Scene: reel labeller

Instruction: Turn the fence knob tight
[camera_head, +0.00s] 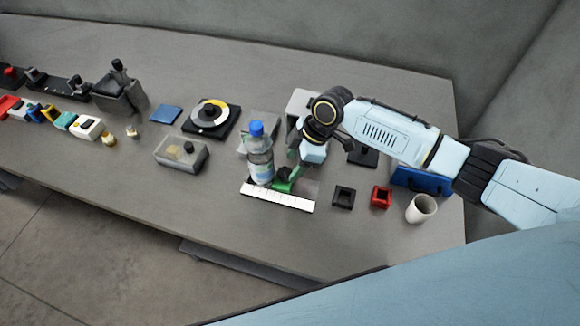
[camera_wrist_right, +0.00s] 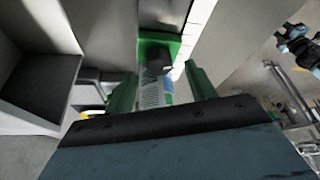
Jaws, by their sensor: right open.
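The fence is a small green block (camera_head: 284,186) beside the white ruler strip (camera_head: 278,198), just right of the water bottle. In the right wrist view the green fence (camera_wrist_right: 174,46) carries a dark knob (camera_wrist_right: 157,61). My right gripper (camera_head: 298,172) reaches down over the fence. In the right wrist view its two green fingers (camera_wrist_right: 160,92) are apart, one to each side of the line to the knob. I cannot tell whether they touch the knob. My left gripper is not in view.
The bottle with a blue cap (camera_head: 260,158) stands close to the left of the gripper. A black square holder (camera_head: 343,197), a red one (camera_head: 381,196) and a white cup (camera_head: 421,208) stand to the right. A round dial (camera_head: 211,116) sits further left. The table's front left is clear.

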